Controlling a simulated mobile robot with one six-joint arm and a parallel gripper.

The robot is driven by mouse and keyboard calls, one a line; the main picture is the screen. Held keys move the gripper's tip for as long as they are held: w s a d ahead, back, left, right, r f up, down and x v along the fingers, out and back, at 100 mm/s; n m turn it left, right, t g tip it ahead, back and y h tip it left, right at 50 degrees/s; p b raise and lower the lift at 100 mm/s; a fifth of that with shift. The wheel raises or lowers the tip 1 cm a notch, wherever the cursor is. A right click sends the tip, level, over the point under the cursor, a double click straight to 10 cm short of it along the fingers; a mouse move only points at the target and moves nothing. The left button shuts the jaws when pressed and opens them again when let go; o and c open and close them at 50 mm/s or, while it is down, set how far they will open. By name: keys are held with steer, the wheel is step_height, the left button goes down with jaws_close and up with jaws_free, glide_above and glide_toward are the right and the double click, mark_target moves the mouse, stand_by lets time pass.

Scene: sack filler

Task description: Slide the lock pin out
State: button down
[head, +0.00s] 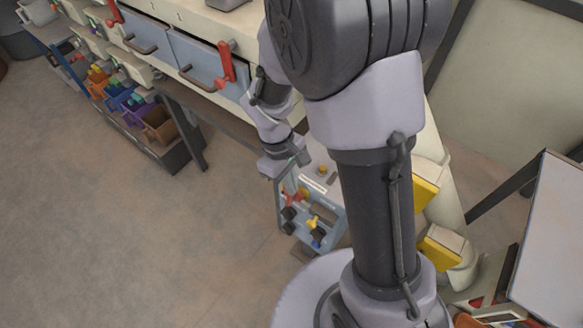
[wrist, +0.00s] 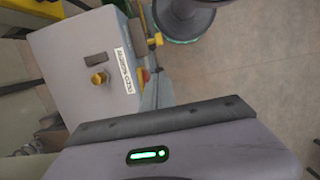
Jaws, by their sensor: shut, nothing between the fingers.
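A pale box with a blue-grey front panel (head: 325,207) stands low beside my base in the head view. Its top also shows in the wrist view (wrist: 70,45), with a white lettered label (wrist: 123,70), a dark slot-like piece and a small brass-yellow knob (wrist: 98,79). Another yellow knob (wrist: 155,41) is at the box edge. Red, yellow, black and blue parts sit on the front panel. I cannot tell which part is the lock pin. My gripper (head: 287,160) is shut and empty, close to the box's upper left corner, apart from the knobs as far as I see.
A bench with blue-grey drawers (head: 195,60) and red handles (head: 226,62) runs along the upper left. Several coloured bins (head: 158,124) stand below it. Yellow-fronted parts (head: 425,190) are right of my arm. Open floor (head: 110,240) lies to the left.

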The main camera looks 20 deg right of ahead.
mark_target(313, 222)
steer(key=s+d+f+b, duration=0.3)
steer(key=s+f+b, duration=0.1)
steer(key=f, duration=0.4)
steer(key=shift+f+b, duration=0.35)
steer(key=shift+f, duration=0.05)
steer(key=shift+s, duration=0.15)
